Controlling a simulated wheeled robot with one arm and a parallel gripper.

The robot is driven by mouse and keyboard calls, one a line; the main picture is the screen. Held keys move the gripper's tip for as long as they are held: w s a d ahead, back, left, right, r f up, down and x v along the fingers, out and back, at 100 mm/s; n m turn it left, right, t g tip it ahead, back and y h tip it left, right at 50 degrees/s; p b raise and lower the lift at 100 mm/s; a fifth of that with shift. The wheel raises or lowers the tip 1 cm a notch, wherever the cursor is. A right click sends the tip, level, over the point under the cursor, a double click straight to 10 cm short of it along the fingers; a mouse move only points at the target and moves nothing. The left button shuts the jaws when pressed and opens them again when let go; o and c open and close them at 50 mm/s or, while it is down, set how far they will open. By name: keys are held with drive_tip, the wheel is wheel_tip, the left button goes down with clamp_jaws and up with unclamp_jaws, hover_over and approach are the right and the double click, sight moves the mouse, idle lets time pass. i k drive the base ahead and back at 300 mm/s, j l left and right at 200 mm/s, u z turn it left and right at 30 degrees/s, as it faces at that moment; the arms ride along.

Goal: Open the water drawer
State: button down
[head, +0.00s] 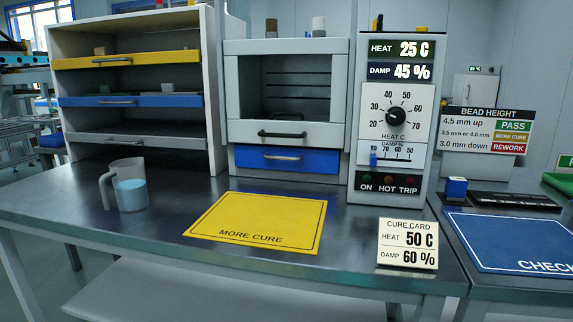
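The blue drawer (287,160) sits low in the grey cabinet, under the chamber, with a light bar handle (283,157) across its front. It looks shut, its face close to flush with the cabinet. No label on it says water. A clear jug (124,186) holding blue liquid stands on the bench to the left, apart from the cabinet. My gripper is not in view.
A yellow MORE CURE mat (250,212) lies on the bench in front of the drawer. A control panel (397,110) stands right of the cabinet, with a cure card (408,243) before it. A shelf rack (130,85) stands left. Bare bench lies between jug and mat.

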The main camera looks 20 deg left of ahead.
sight(285, 159)
drive_tip(key=u, duration=0.95)
